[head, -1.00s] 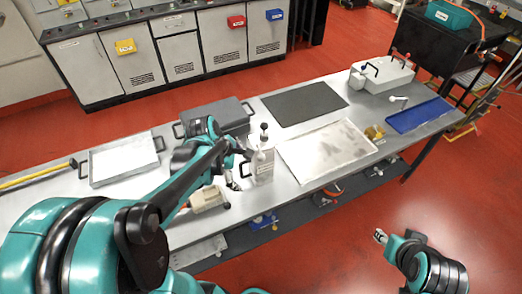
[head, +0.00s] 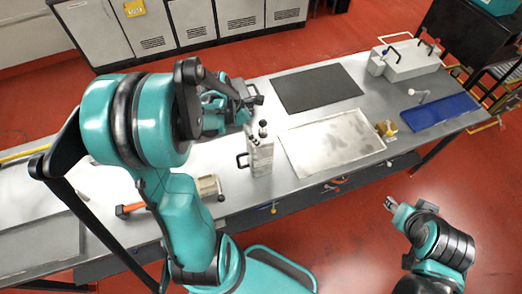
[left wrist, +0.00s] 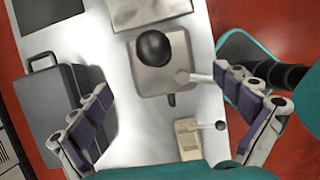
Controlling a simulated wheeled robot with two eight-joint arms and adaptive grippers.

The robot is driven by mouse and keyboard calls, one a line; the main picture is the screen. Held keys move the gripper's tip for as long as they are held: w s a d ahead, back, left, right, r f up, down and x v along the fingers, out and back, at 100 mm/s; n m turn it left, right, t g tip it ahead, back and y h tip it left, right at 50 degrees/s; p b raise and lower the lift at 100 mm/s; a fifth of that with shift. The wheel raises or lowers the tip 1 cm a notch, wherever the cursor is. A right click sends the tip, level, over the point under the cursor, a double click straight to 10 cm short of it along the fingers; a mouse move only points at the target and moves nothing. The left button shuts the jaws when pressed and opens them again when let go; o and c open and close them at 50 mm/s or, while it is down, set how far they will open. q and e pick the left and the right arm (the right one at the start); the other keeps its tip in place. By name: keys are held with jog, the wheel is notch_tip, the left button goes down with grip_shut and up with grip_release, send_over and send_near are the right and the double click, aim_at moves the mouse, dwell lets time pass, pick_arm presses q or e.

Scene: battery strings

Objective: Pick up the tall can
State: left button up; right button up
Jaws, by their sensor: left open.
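The tall can (head: 261,158) stands upright on the bench. It is pale grey, with black knobs on top and a dark side handle. In the left wrist view the can (left wrist: 178,72) is seen from above, with a large black ball on it. My left gripper (head: 252,102) is raised just behind and above the can's top. In the left wrist view its spread fingers (left wrist: 163,83) are open and empty, with the can between and beyond their tips. My right gripper (head: 389,203) is off the bench's front edge, too small to read.
A dark case (left wrist: 56,115) lies beside the can. A small beige device (head: 208,187) sits near the front edge. A shallow metal tray (head: 330,148) and black mat (head: 315,88) lie right of the can. A white box (head: 405,62) and blue mat (head: 440,112) are farther right.

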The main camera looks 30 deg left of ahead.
aim_at(258, 134)
pick_arm(q)
jog(key=x, duration=0.5)
jog(key=shift+d+f+b, duration=0.1)
jog(key=shift+d+b, duration=0.1)
jog(key=shift+b, duration=0.15)
jog(key=c, duration=1.8)
jog(key=shift+c, duration=0.6)
jog(key=shift+r, duration=0.2)
